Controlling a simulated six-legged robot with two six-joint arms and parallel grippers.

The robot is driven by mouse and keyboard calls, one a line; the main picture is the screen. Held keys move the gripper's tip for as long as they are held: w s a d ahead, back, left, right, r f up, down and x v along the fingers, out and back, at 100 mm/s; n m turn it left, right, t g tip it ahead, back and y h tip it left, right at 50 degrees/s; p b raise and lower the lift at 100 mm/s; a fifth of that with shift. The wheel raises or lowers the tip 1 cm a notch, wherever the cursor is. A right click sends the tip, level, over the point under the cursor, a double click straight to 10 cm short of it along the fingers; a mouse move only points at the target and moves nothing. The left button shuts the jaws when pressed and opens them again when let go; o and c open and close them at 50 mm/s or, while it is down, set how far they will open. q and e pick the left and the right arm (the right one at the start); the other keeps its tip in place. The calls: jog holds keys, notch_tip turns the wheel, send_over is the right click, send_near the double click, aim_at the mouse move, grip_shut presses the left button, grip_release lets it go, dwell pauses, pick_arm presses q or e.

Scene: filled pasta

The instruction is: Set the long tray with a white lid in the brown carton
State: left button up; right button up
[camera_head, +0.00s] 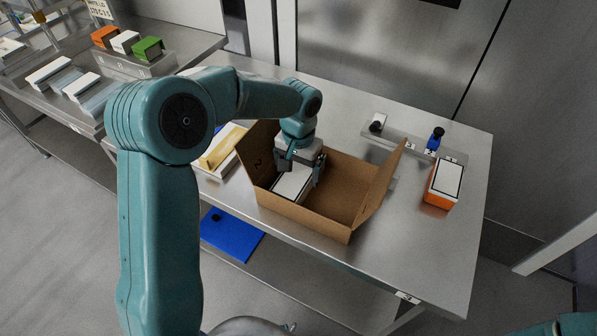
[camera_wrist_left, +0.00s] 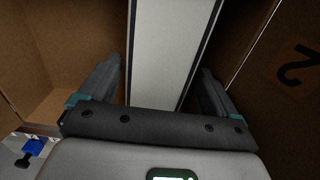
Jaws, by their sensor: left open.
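The brown carton (camera_head: 337,203) stands open on the metal table, its flaps spread. The long tray with a white lid (camera_head: 291,184) is inside the carton, in its left part. My left gripper (camera_head: 302,170) reaches down into the carton over the tray. In the left wrist view the tray's white lid (camera_wrist_left: 170,50) runs between the two open fingers (camera_wrist_left: 160,85), with a gap visible on each side. The tray's lower part is hidden by the carton wall. My right gripper is not in view; a bit of teal arm shows at the bottom right.
An orange box with a white top (camera_head: 444,184) stands at the table's right. A narrow rack (camera_head: 408,146) with small black and blue items lies behind the carton. A yellow item (camera_head: 222,147) lies left of the carton. A side table (camera_head: 110,65) holds more boxes and trays.

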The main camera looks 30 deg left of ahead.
aim_at(298, 172)
pick_arm(q)
notch_tip(298, 172, up, 11)
jog(key=shift+f, duration=0.15)
jog(key=shift+s, duration=0.1)
dwell(0.5)
